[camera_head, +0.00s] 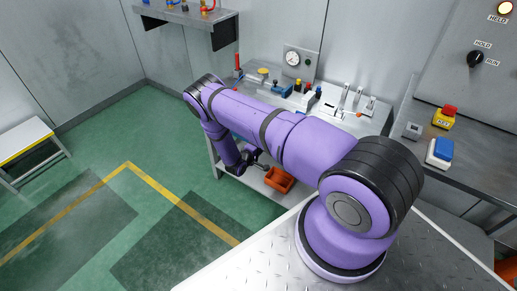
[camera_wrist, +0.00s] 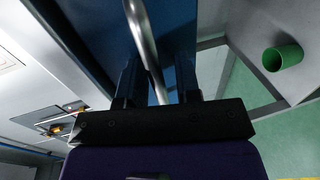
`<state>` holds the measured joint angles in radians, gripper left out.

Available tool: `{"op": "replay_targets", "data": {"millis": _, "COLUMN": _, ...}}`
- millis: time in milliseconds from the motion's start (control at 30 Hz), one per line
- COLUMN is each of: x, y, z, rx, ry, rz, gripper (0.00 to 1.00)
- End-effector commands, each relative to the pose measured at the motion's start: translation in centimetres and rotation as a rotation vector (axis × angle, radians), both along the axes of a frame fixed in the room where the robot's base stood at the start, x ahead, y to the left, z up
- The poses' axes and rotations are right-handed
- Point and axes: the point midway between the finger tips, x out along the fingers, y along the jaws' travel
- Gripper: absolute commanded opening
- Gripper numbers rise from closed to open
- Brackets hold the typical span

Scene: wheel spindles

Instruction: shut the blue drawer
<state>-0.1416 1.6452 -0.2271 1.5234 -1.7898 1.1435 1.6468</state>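The blue drawer (camera_wrist: 95,30) fills the upper middle of the wrist view as a dark blue face. Its curved metal bar handle (camera_wrist: 142,35) runs down between the two fingers of my gripper (camera_wrist: 159,72). The fingers stand apart, one on each side of the handle, with gaps visible. I cannot tell whether either finger touches it. In the head view my gripper (camera_head: 254,162) is small and dark at the front of the workbench. The drawer is mostly hidden there behind my purple arm, so how far it is out cannot be told.
A workbench (camera_head: 345,121) with a gauge (camera_head: 293,58) and levers stands beyond my arm. An orange-red bin (camera_head: 279,180) sits on its lower shelf. A green cup (camera_wrist: 282,57) shows in the wrist view. Green floor (camera_head: 105,125) is free at left, near a low white bench (camera_head: 25,137).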

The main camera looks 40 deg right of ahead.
Motion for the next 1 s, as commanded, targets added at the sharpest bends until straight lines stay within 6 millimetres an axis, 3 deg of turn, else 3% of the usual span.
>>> {"op": "replay_targets", "data": {"millis": 367, "x": -0.1, "y": 0.2, "z": 0.4, "rx": -0.007, "ry": -0.003, "rz": -0.002, "gripper": 0.37}}
{"op": "replay_targets", "data": {"millis": 800, "x": -2.6, "y": 7.4, "z": 1.7, "rx": -0.002, "ry": 0.001, "rz": 0.002, "gripper": 0.37}}
{"op": "replay_targets", "data": {"millis": 1000, "x": -3.4, "y": 9.4, "z": 2.2, "rx": -0.002, "ry": 0.0, "rz": 0.0, "gripper": 0.37}}
